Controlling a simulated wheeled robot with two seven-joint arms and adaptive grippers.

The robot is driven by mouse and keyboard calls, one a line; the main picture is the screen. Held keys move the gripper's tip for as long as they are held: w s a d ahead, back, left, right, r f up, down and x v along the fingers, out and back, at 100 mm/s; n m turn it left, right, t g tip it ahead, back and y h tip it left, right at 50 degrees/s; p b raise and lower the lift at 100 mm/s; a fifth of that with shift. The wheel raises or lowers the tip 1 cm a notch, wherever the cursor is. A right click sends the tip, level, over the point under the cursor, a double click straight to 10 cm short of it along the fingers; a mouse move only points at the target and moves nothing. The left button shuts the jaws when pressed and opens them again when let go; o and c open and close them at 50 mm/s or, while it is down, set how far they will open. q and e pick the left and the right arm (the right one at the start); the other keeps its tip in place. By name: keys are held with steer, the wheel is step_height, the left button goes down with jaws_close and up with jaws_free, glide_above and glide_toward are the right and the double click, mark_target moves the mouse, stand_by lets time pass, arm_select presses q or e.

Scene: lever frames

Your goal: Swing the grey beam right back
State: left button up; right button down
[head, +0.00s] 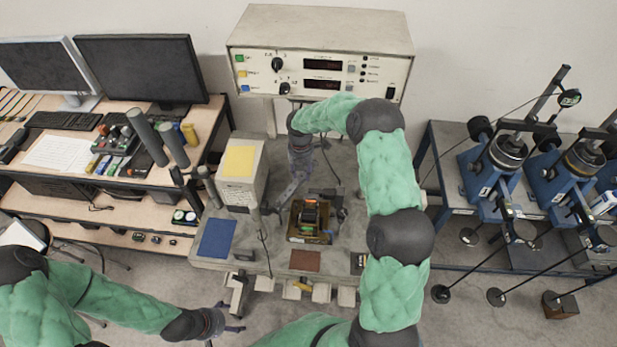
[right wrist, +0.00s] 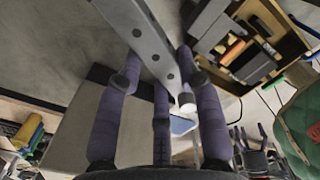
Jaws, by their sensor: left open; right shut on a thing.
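The grey beam (head: 291,191) is a slim flat bar on the central bench, slanting in the head view beside the dark instrument box. In the right wrist view the beam (right wrist: 140,32), with dark holes along it, runs from the top edge down between my purple fingers. My right gripper (head: 302,163) reaches over the bench from above and is shut on the beam; its fingers also show in the right wrist view (right wrist: 164,84). The beam's pivot is hard to make out. My left gripper (head: 232,327) is open and empty, low at the left, below the bench's front edge.
A large control box (head: 320,55) stands behind the bench. The instrument box (head: 310,222) sits right of the beam, and a pale block with a yellow top (head: 240,172) stands left. A desk (head: 165,215) is at left; blue lever presses (head: 500,180) stand at right.

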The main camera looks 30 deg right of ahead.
steer(key=shift+w+a+n, duration=1)
steer(key=shift+w+n, duration=0.3)
steer(key=c, duration=0.8)
jaws_free()
step_height(320, 180, up, 12)
steer(key=shift+f, duration=0.1)
